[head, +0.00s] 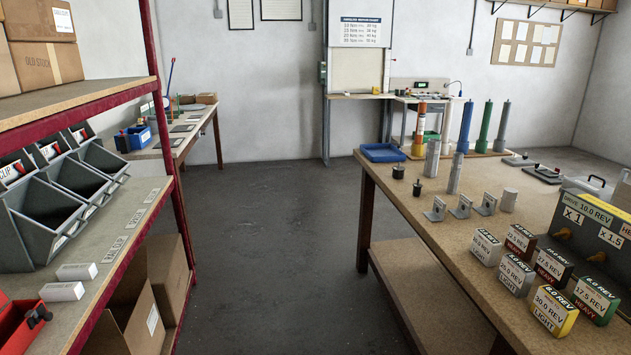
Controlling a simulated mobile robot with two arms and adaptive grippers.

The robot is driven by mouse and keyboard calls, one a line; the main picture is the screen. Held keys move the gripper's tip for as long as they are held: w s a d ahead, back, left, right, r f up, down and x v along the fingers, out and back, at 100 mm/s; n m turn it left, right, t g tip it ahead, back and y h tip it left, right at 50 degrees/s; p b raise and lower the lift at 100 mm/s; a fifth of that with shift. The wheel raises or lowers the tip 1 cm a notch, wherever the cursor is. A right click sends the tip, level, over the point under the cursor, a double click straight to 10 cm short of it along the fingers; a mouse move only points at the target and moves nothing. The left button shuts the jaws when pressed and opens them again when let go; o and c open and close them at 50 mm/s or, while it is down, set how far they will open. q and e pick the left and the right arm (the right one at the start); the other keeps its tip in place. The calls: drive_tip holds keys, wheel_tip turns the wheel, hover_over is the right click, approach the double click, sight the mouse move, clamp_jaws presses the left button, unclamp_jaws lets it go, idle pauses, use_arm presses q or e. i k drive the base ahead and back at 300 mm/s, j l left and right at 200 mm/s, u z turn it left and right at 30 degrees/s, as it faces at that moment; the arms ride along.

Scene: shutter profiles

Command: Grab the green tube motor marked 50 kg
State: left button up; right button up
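A green tube motor (484,127) stands upright at the far end of the right workbench (400,200). No 50 kg marking on it is legible from here. A blue tube motor (465,127) stands just left of it, and a grey one (502,127) stands just right of it. Neither of my grippers is in view.
Grey cylinders (432,162), small brackets (461,206) and labelled boxes (555,311) stand on the right workbench. A blue tray (382,153) lies at its far left corner. A red-framed shelf (160,100) stands at left. The floor (270,240) between is clear.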

sight(488, 105)
drive_tip(key=i+u, duration=0.15)
drive_tip(key=i, duration=1.55)
drive_tip(key=i+z, duration=0.1)
drive_tip(key=i, duration=3.4)
drive_tip(key=i+z, duration=0.2)
drive_tip(key=i, duration=0.35)
drive_tip(key=i+j+z, duration=0.2)
drive_tip(key=i, duration=0.4)
drive_tip(key=i+j+z, duration=0.2)
drive_tip(key=i, duration=0.35)
drive_tip(key=i+l+z, duration=0.3)
drive_tip(key=i+z, duration=0.15)
drive_tip(key=i, duration=0.25)
drive_tip(key=i+z, duration=0.45)
drive_tip(key=i, duration=0.2)
drive_tip(key=i+j+z, duration=0.15)
drive_tip(key=i+z, duration=0.3)
drive_tip(key=i, duration=0.25)
drive_tip(key=i+u, duration=0.1)
drive_tip(key=i, duration=0.4)
drive_tip(key=i+l+u, duration=0.1)
drive_tip(key=i, duration=0.35)
drive_tip(key=i+l+u, duration=0.15)
drive_tip(key=i, duration=0.35)
drive_tip(key=i+l+u, duration=0.1)
drive_tip(key=i+l, duration=0.2)
drive_tip(key=i, duration=0.15)
drive_tip(key=i+l+u, duration=0.6)
drive_tip(key=i, duration=0.2)
drive_tip(key=k, duration=0.45)
